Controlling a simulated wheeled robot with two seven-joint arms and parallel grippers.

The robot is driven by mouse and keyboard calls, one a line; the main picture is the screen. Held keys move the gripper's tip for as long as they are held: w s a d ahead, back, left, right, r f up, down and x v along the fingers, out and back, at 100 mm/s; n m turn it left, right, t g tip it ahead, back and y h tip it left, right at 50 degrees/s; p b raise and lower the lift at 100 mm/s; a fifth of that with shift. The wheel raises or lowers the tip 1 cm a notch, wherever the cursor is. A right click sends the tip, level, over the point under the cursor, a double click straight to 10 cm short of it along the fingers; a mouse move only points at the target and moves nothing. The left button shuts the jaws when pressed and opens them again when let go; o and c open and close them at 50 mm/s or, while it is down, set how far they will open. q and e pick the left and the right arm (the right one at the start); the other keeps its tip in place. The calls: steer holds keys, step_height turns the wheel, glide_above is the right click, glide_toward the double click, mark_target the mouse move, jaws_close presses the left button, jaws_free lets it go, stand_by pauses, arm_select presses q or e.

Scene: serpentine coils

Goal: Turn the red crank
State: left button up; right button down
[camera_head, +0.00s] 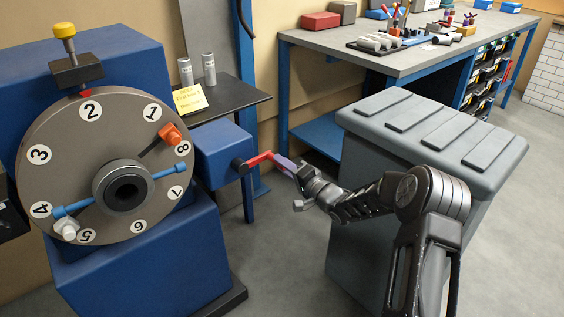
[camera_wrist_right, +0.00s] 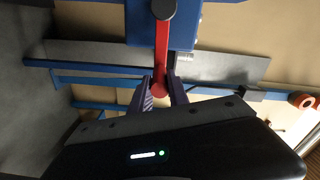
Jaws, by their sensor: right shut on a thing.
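The red crank (camera_head: 260,159) sticks out from the side of a blue box (camera_head: 222,150) beside the numbered dial (camera_head: 100,150). In the head view its arm runs right and slightly up from a dark hub. My right gripper (camera_head: 286,165) is at the crank's outer end, with its purple fingers shut around it. In the right wrist view the crank arm (camera_wrist_right: 162,55) runs down from the hub to a rounded end between the fingers (camera_wrist_right: 161,90). The dial carries numbers, with 2 under the red pointer (camera_head: 86,94). My left gripper is not in view.
A grey lidded bin (camera_head: 420,150) stands close beside my right arm. A small dark shelf (camera_head: 232,97) holds two grey cylinders and a yellow note (camera_head: 190,99). A workbench (camera_head: 390,60) with tools stands behind. Open floor lies below the crank.

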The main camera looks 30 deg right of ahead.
steer(key=shift+f, duration=0.3)
steer(key=c, duration=1.3)
jaws_free()
steer(key=shift+r, duration=0.1)
steer(key=v, duration=0.7)
steer(key=shift+s+p, duration=0.35)
steer(key=shift+s, duration=0.05)
